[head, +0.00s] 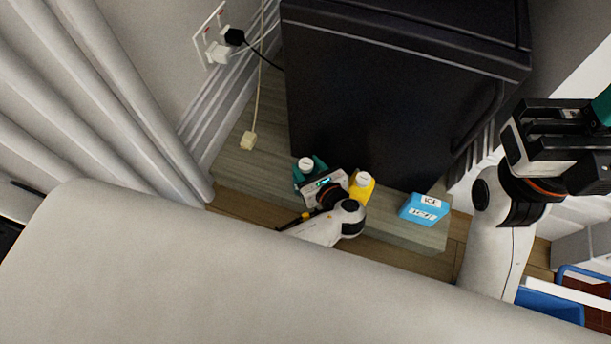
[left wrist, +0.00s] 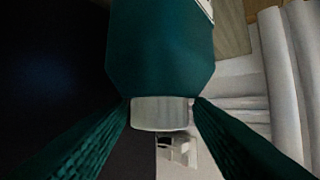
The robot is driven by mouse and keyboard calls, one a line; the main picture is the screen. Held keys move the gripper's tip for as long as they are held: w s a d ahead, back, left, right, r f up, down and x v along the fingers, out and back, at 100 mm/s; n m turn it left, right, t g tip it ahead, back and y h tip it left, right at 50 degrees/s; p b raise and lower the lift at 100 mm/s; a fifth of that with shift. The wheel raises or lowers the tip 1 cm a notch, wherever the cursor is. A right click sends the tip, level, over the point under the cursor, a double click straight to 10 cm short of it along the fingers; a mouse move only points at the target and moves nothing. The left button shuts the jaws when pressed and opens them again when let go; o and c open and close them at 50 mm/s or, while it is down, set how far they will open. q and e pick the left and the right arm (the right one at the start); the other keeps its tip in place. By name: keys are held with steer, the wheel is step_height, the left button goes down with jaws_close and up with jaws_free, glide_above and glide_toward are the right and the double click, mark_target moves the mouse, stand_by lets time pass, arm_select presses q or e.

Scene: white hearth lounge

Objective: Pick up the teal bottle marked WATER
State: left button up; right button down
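The teal bottle (head: 299,176) stands upright with its white cap (head: 306,164) up, on the wooden ledge in front of the dark cabinet. In the left wrist view the bottle (left wrist: 160,55) fills the upper middle, cap (left wrist: 160,114) downward; its label is mostly cut off. My left gripper (head: 314,174) is at the bottle; its teal fingers (left wrist: 162,108) lie on either side of the cap, very close to it. Whether they press on it I cannot tell. My right gripper (head: 597,115) is raised at the right edge, its fingertips partly cut off.
A yellow bottle (head: 364,188) stands just right of my left gripper. A blue box marked ICE (head: 424,208) lies farther right on the ledge (head: 238,176). The dark cabinet (head: 385,110) rises behind. A pale sofa-like surface (head: 200,270) fills the foreground.

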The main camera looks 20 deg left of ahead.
arm_select(q)
steer(key=shift+s+f, duration=0.1)
steer(key=shift+f, duration=0.1)
jaws_close()
